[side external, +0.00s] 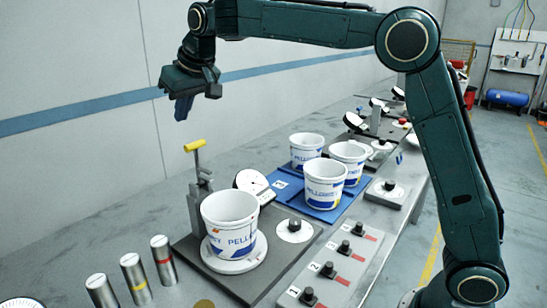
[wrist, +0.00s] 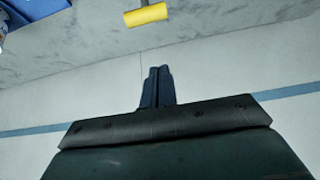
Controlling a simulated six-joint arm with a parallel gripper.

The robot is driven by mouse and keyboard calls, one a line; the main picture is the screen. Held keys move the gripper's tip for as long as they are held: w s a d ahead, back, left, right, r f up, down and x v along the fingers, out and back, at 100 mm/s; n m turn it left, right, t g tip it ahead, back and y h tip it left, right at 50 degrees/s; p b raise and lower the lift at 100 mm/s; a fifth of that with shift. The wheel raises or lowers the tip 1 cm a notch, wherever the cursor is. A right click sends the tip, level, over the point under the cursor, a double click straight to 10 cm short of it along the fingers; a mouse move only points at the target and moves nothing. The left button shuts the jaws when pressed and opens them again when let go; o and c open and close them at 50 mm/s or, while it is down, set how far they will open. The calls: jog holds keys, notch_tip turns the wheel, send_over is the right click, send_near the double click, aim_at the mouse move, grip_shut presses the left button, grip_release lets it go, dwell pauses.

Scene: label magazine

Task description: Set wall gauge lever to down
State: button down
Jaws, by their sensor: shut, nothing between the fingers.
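A lever with a yellow crossbar handle (side external: 194,146) stands raised on a grey post at the back left of a dark base plate. A white round gauge (side external: 251,183) stands right of it on the same plate. The yellow handle also shows at the top of the wrist view (wrist: 146,15). My gripper (side external: 182,110) is shut and empty, pointing down above the handle and a little to its left in the side view, clear of it. Its closed fingers show in the wrist view (wrist: 158,75), apart from the handle.
A white bucket (side external: 230,222) stands on a round pad in front of the lever. More buckets (side external: 324,184) stand on a blue mat (side external: 285,187). Three banded cylinders (side external: 133,279) stand at front left, and a panel of numbered knobs (side external: 330,270) lies at front right.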

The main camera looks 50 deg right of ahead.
aim_at(195, 145)
jog(key=shift+s+f, duration=0.25)
jog(key=shift+f, duration=0.6)
jog(key=shift+s+f, duration=0.2)
jog(key=shift+f, duration=0.6)
jog(key=shift+s+f, duration=0.25)
jog(key=shift+f, duration=0.6)
